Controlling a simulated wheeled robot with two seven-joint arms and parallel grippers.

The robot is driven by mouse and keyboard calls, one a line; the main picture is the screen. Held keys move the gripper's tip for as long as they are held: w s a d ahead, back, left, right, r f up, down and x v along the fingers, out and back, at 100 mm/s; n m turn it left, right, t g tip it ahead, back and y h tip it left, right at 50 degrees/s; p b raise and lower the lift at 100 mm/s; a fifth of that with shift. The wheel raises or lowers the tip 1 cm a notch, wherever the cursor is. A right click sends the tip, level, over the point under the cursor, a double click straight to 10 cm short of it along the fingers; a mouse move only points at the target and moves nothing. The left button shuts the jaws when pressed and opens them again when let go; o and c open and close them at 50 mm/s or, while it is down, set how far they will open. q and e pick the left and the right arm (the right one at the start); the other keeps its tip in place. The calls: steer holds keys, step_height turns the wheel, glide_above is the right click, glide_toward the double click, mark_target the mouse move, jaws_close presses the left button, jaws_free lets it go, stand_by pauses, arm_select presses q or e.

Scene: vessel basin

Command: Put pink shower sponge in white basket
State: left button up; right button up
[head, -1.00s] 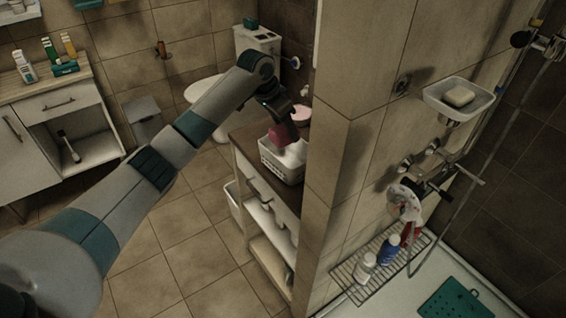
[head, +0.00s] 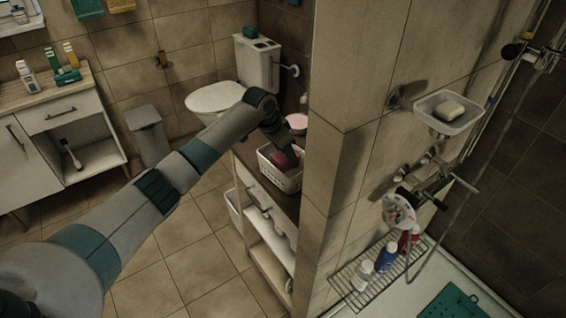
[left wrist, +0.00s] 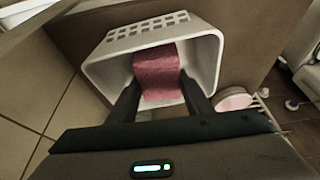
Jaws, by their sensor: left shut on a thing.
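The white basket (head: 290,183) stands on the brown top of a low cabinet beside the tiled wall; it also shows in the left wrist view (left wrist: 120,48). The pink shower sponge (left wrist: 157,72) is between the fingers of my left gripper (left wrist: 160,92), which is shut on it. In the left wrist view the sponge is within the basket's opening; whether it touches the basket floor I cannot tell. In the head view my left gripper (head: 284,158) reaches down into the basket and partly covers the sponge (head: 276,161). My right gripper is not in view.
A pink round item (head: 297,121) sits behind the basket on the cabinet top (head: 246,146). The tiled wall corner (head: 338,150) rises close to the right of the basket. A toilet (head: 215,97) stands behind.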

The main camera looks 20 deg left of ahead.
mark_target(285, 162)
arm_select(q)
steer(key=shift+d+f, duration=0.1)
steer(key=shift+f, duration=0.1)
step_height(285, 162, down, 3)
steer(key=shift+r+p, duration=0.15)
steer(key=shift+p, duration=0.45)
steer(key=shift+a+f, duration=0.35)
steer(key=shift+f, duration=0.25)
steer(key=o, duration=0.8)
steer(key=shift+o, duration=1)
steer(key=shift+d+r, duration=0.1)
steer(key=shift+d, duration=0.1)
steer(key=shift+a+r, duration=0.2)
steer(key=shift+r, duration=0.3)
steer(key=b+v, duration=0.2)
steer(key=v, duration=0.8)
steer(key=shift+s+r+b, duration=0.1)
steer(key=shift+s+b, duration=0.1)
steer(key=shift+b, duration=0.15)
steer(key=shift+s+a+r, duration=0.1)
steer(key=shift+s+r, duration=0.05)
steer(key=shift+r, duration=0.35)
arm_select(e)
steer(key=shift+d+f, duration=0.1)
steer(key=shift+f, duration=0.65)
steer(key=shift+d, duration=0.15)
